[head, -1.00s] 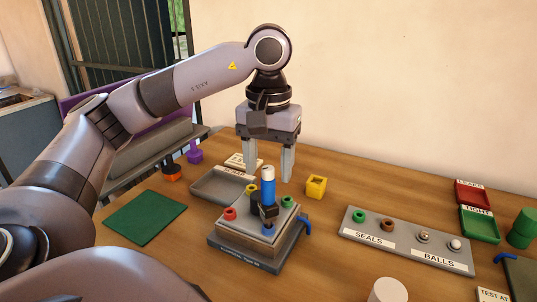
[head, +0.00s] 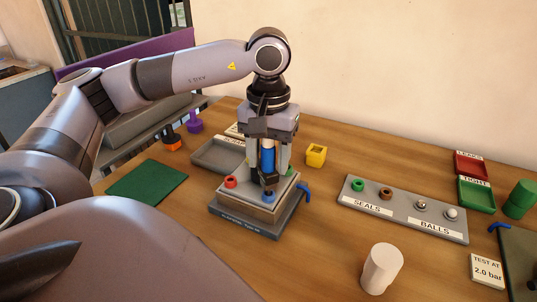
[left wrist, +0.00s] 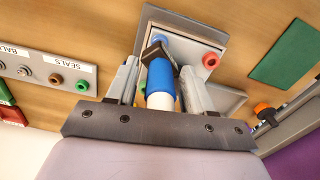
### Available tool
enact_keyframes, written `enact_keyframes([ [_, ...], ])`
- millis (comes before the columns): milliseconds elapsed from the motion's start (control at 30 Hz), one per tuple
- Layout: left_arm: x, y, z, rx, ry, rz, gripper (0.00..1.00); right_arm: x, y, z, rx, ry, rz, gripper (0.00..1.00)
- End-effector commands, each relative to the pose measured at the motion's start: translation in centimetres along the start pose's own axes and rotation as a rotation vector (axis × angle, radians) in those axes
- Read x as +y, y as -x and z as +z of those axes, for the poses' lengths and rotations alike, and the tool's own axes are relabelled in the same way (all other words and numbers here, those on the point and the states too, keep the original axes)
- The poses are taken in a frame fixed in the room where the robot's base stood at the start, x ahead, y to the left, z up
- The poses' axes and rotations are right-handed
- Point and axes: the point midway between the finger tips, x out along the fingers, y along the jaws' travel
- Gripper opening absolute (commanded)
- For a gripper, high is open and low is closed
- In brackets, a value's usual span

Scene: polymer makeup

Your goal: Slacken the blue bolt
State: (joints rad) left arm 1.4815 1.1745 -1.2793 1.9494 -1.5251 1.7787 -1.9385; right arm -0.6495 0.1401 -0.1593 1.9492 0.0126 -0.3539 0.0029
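The blue bolt (head: 268,194) sits at the front corner of a raised square block (head: 245,206) on a grey base. A tool with a blue handle (head: 267,160), a white end and a black head stands upright on the block; its head is close by the blue bolt, and I cannot tell whether it is seated on it. My left gripper (head: 267,172) points down with its fingers on both sides of the handle. In the left wrist view the handle (left wrist: 161,80) lies between the fingers with slim gaps, so the gripper looks open. My right gripper is out of view.
A red bolt (head: 231,182) and a blue lever (head: 304,190) are close by. A grey tray (head: 218,155), a green mat (head: 147,182), a yellow block (head: 316,155), a seals-and-balls holder (head: 400,212) and a white cylinder (head: 383,268) stand around. The front table middle is clear.

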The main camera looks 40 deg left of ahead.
Motion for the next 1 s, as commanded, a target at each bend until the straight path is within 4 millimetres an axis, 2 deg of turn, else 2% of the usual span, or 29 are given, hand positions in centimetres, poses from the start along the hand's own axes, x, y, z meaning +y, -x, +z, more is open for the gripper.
enact_keyframes([
  [1000,0.0,1.3,0.0,0.0,0.0,0.0,0.1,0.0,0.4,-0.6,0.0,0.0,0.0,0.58],
])
